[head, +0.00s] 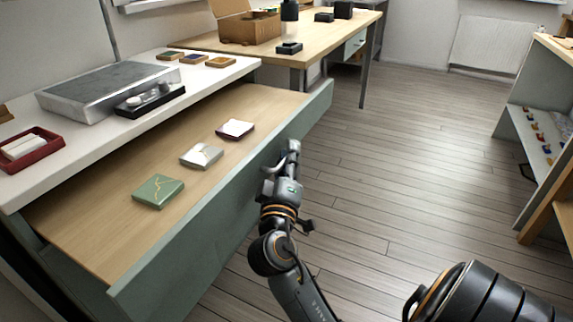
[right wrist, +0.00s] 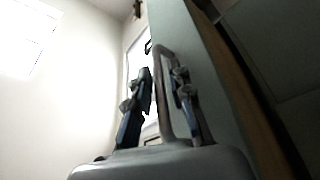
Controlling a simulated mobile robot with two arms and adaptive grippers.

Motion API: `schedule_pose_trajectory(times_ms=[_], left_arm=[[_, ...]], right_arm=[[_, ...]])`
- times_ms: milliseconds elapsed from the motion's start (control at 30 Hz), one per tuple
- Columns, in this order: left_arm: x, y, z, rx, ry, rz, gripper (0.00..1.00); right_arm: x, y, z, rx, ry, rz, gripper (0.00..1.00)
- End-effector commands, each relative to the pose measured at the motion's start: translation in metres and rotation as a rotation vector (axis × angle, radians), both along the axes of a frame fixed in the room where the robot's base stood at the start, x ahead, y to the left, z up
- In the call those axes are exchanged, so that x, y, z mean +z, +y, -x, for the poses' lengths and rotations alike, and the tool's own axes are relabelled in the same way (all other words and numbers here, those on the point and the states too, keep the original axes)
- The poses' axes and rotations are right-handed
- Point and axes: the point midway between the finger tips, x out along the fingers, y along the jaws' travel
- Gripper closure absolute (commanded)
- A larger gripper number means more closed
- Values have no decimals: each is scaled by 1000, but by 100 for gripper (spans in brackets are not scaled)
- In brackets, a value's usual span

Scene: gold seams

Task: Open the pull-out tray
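The pull-out tray (head: 110,226) is a wide wooden drawer with a grey-green front. In the head view it stands well out from under the white counter. Its curved metal handle (right wrist: 165,90) shows in the right wrist view, between the two fingers. My right gripper (head: 289,158) is at the outer face of the tray front, and its fingers close in on the handle from both sides; any small gap is hard to see. My left gripper is not in view.
A red box (head: 30,147) and a grey slab sit on the counter (head: 205,75). The floor (head: 420,170) right of the tray is clear.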

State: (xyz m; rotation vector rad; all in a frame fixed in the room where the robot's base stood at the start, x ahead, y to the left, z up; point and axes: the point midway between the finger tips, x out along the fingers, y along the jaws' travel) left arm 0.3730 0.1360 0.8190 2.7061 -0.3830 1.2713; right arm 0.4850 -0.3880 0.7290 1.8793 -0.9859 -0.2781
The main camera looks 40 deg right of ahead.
Motion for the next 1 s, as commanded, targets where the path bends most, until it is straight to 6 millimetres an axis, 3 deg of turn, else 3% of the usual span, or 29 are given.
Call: schedule_pose_trajectory(times_ms=[600, 1000], left_arm=[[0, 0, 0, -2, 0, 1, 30], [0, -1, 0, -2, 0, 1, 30]], right_arm=[[-24, 78, 68, 3, 5, 0, 80], [-25, 87, 77, 1, 0, -1, 80]])
